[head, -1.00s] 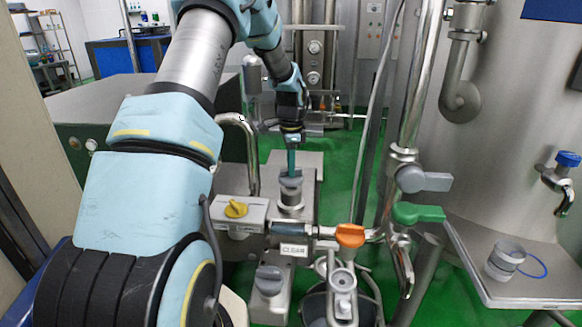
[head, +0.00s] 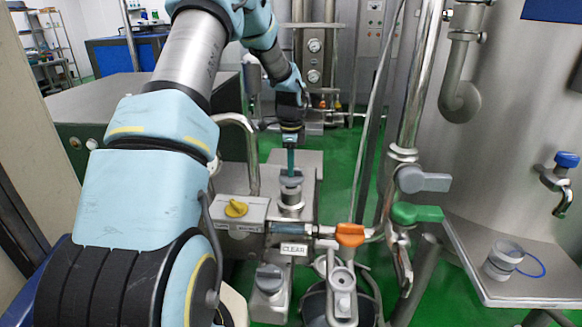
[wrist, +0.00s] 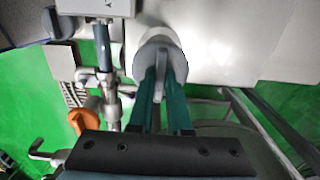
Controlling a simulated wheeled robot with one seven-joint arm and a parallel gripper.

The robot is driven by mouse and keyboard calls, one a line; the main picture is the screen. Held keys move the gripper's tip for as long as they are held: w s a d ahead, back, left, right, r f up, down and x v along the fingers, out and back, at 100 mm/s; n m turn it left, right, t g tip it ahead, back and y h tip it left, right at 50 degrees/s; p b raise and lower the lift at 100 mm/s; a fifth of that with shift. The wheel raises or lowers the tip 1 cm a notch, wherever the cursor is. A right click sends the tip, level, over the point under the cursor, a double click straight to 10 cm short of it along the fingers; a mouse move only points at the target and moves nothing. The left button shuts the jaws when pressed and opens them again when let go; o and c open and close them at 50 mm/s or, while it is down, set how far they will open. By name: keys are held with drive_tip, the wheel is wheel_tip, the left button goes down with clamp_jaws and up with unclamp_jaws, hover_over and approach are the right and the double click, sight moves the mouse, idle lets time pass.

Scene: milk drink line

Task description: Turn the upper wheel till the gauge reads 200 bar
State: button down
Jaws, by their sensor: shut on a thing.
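The upper wheel is a grey round knob with a raised bar (head: 291,182), on top of a steel cylinder on the machine block. My gripper (head: 291,172) comes down on it from above. In the wrist view, the green fingers of my gripper (wrist: 161,88) are shut on the raised bar of the upper wheel (wrist: 148,50), one on each side. A second grey wheel (head: 269,276) sits lower and nearer in the head view, with nothing touching it.
Grey (head: 424,180) and green (head: 418,213) valve handles and a steel tank (head: 520,110) stand to the right. Pipes rise between them.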

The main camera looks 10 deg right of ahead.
drive_tip(key=c, duration=0.9)
unclamp_jaws()
drive_tip(key=shift+o, duration=0.2)
wheel_tip(320, 180, up, 11)
drive_tip(key=b, duration=0.2)
drive_tip(key=shift+b, duration=0.3)
drive_tip(key=shift+f, duration=0.1)
drive_tip(key=s+a+f+n, duration=0.1)
drive_tip(key=s+a+n, duration=0.8)
drive_tip(key=s, duration=0.3)
drive_tip(key=s+a+f+n+t, duration=0.1)
drive_tip(key=s+a+f+n, duration=0.1)
drive_tip(key=s+a+n, duration=0.6)
drive_tip(key=s+n, duration=0.3)
drive_tip(key=s, duration=0.1)
drive_tip(key=shift+s+a+t, duration=0.2)
drive_tip(key=shift+a+t, duration=0.1)
drive_tip(key=shift+a, duration=0.05)
drive_tip(key=shift+o, duration=0.3)
